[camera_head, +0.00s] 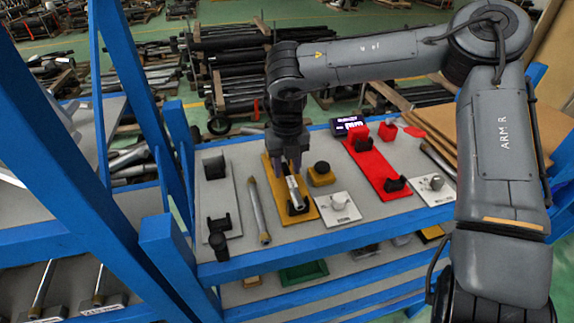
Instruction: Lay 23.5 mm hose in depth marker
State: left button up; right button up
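The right arm reaches over from the right, and my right gripper (290,168) points straight down over the far part of a yellow board. The yellow board (313,213) lies on the grey worktop and carries a black cradle (297,206) near its front end. A short silver hose (294,188) lies along the board, with its near end at the cradle and its far end at the fingertips. The fingers hide the far end, and I cannot tell whether they grip it or whether it rests fully in the cradle. My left gripper is out of view.
A loose rod (258,212) and a grey board (230,185) with black holders lie to the left. Blue frame posts (75,150) stand at the left.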

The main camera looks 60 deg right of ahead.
aim_at(287, 171)
jog(key=shift+o, duration=0.4)
notch_tip(287, 171, up, 11)
jog(key=b, duration=0.1)
dwell(0.4)
